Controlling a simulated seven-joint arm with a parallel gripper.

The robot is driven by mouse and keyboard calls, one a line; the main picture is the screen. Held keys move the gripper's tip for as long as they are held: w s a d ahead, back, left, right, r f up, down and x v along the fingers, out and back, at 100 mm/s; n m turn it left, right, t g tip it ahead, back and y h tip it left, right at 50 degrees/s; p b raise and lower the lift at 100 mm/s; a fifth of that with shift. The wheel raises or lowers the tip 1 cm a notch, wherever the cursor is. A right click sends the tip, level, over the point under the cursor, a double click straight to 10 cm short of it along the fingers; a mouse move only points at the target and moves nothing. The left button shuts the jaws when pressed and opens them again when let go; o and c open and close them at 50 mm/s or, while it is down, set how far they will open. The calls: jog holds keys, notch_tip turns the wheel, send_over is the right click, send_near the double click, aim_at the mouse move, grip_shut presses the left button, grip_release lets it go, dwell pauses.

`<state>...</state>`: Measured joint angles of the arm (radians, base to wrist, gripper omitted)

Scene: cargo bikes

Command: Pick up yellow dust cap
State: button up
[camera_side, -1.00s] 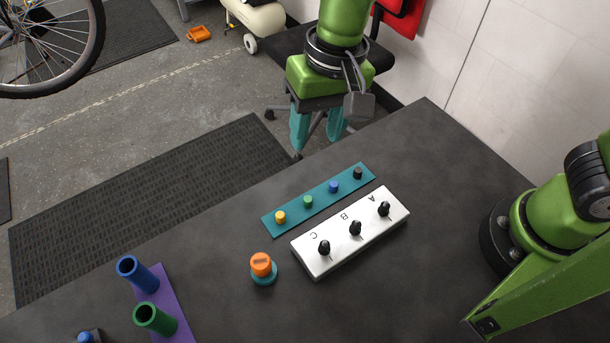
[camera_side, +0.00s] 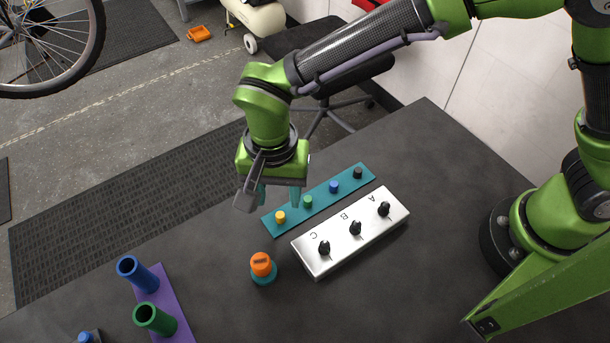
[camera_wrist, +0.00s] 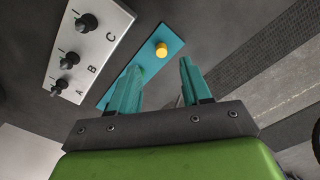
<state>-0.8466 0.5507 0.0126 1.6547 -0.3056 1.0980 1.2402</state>
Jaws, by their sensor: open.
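The yellow dust cap (camera_side: 280,217) stands at the near left end of a teal strip (camera_side: 319,200) on the dark table. Green (camera_side: 308,202), blue (camera_side: 333,187) and black (camera_side: 357,172) caps stand along the same strip. My gripper (camera_side: 278,200) is open and empty, with teal fingers pointing down close to the yellow cap. In the wrist view the yellow cap (camera_wrist: 161,50) lies ahead of the gap between my fingertips (camera_wrist: 160,68). The other caps are hidden there by my left finger or out of sight.
A white panel (camera_side: 322,263) with three black knobs stands beside the strip. An orange knob on a teal base (camera_side: 261,266) stands nearer the camera. Blue (camera_side: 138,273) and green (camera_side: 154,319) tubes stand on a purple plate at the left. The table's edge lies just beyond the strip.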

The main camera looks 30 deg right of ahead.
aim_at(280, 215)
jog(key=shift+w+f, duration=0.2)
jog(key=shift+f, duration=3.1)
grip_shut()
